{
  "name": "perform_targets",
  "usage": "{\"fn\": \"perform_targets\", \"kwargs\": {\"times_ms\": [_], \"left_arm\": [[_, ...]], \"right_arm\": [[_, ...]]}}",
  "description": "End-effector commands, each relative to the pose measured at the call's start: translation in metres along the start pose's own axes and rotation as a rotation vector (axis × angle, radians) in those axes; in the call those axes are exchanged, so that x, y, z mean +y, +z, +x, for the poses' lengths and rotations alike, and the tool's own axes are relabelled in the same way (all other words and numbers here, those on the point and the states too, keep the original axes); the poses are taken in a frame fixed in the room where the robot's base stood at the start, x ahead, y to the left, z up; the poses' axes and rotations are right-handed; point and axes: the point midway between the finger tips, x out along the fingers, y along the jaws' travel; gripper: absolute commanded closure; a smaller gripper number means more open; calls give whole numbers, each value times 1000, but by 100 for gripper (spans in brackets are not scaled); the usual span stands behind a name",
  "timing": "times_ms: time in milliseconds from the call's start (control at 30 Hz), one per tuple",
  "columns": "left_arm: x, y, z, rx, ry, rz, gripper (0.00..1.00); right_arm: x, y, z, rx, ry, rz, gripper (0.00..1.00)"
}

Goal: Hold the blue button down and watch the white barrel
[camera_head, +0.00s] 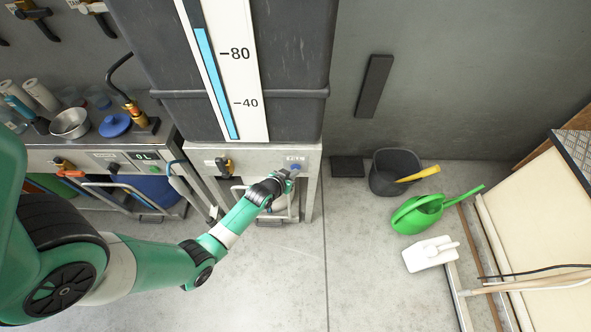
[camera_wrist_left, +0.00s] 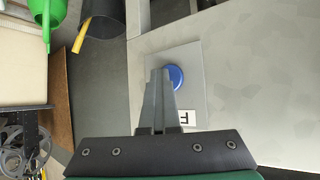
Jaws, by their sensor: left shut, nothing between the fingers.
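The blue button (camera_head: 296,167) is on the front panel of the metal stand under the large grey tank. In the left wrist view the round blue button (camera_wrist_left: 177,77) sits on a square plate beside a small label (camera_wrist_left: 186,117). My left gripper (camera_head: 287,174) is shut and empty, its tips at the button. In the wrist view the closed fingertips (camera_wrist_left: 162,73) overlap the button's left edge. I cannot tell whether the button is pressed in. I cannot make out a white barrel in either view. My right gripper is not in view.
The tank (camera_head: 285,60) has a gauge strip (camera_head: 230,70) with a blue column and marks 40 and 80. A sink bench (camera_head: 85,160) with a "0L" display stands left.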

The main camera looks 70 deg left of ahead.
Motion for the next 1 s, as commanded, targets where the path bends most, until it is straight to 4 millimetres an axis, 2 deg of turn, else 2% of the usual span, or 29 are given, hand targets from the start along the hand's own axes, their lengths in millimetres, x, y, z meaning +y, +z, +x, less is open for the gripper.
{"fn": "perform_targets", "kwargs": {"times_ms": [767,1000], "left_arm": [[0,-1,0,3,-1,0,100],[4,1,-6,3,1,0,100]], "right_arm": [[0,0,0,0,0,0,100],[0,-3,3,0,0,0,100]]}}
